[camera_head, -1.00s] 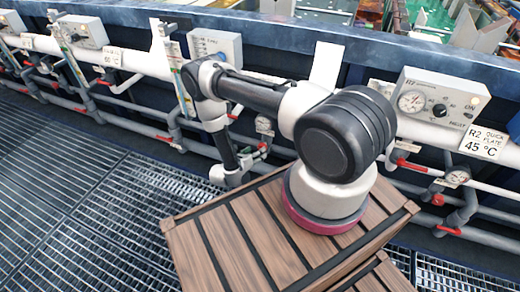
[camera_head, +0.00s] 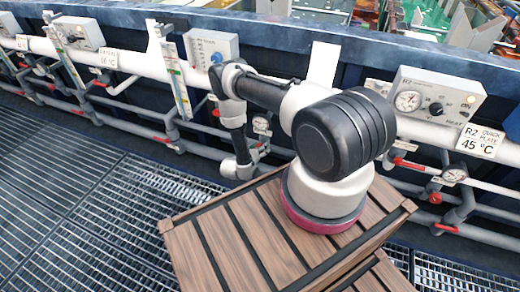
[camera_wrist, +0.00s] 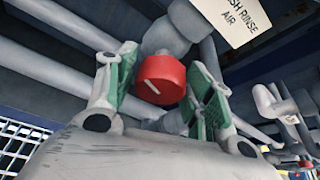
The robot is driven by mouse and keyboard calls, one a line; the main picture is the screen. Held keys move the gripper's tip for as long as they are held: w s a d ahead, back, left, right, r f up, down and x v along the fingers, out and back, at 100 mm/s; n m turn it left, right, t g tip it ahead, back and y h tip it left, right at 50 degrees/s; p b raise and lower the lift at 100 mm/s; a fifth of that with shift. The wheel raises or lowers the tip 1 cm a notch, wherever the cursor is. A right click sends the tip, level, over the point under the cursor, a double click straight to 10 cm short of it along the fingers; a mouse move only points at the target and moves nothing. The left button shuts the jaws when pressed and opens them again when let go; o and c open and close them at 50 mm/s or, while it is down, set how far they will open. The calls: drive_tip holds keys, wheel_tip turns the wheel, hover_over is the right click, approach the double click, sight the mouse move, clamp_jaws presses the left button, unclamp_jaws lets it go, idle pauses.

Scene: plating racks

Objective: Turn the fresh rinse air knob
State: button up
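The fresh rinse air knob (camera_wrist: 161,78) is red and round with a white line on its face. My gripper (camera_wrist: 162,84) is open, with one green-padded finger on each side of the knob. A gap shows on the left; the right finger looks close to the knob, and I cannot tell whether it touches. In the head view my arm hides the knob and the gripper.
Grey pipes with several red-handled valves run along the blue tank wall. A control box (camera_head: 437,96) with a gauge and a 45 °C sign (camera_head: 481,141) are at right. Another box (camera_head: 211,48) is behind my arm. Grated floor (camera_head: 70,190) lies open at left.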

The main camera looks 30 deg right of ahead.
drive_tip(key=c, duration=0.6)
drive_tip(key=shift+o, duration=0.2)
drive_tip(key=shift+m+t+y, duration=0.4)
drive_tip(key=shift+m+t, duration=0.2)
drive_tip(key=shift+m, duration=0.4)
drive_tip(key=o, duration=1)
drive_tip(key=shift+a, duration=0.1)
drive_tip(key=v, duration=1.2)
